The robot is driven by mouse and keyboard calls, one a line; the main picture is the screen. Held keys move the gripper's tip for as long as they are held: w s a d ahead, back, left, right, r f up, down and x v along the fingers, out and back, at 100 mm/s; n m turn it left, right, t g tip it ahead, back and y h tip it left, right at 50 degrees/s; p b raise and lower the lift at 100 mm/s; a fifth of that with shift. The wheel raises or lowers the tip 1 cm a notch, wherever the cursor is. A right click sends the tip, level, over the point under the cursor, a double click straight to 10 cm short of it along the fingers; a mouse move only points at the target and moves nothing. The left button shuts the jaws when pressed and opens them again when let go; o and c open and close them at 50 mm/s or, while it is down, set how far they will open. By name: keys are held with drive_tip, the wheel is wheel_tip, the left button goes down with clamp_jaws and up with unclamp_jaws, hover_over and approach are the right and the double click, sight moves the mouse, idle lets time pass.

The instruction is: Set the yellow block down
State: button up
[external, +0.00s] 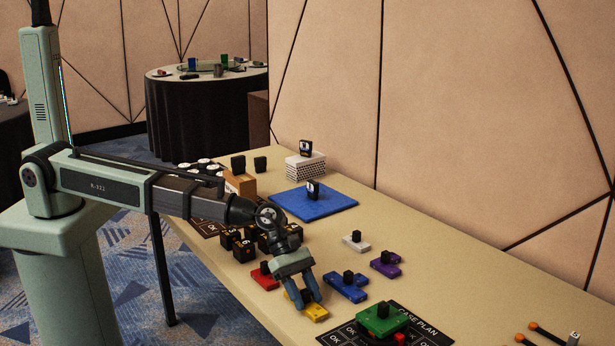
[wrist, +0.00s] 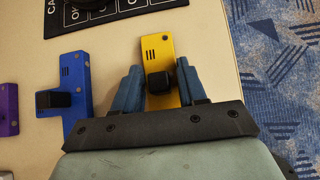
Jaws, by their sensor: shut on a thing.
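The yellow block (external: 315,311) is at the near edge of the beige table in the external view, with a black knob on top. It also shows in the wrist view (wrist: 155,50), where the black knob (wrist: 158,83) sits between my fingers. My gripper (external: 303,297) points down over the block, with its two blue fingers shut on the knob. In the wrist view my gripper (wrist: 158,90) hides the block's lower end. I cannot tell whether the block touches the table or hangs just above it.
A red block (external: 265,277) lies left of the yellow one, and a blue block (external: 346,287) right of it. A purple block (external: 386,264) and a white block (external: 355,241) lie farther back. The "CASE PLAN" mat (external: 412,318) holds a green block (external: 381,319).

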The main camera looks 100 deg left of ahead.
clamp_jaws()
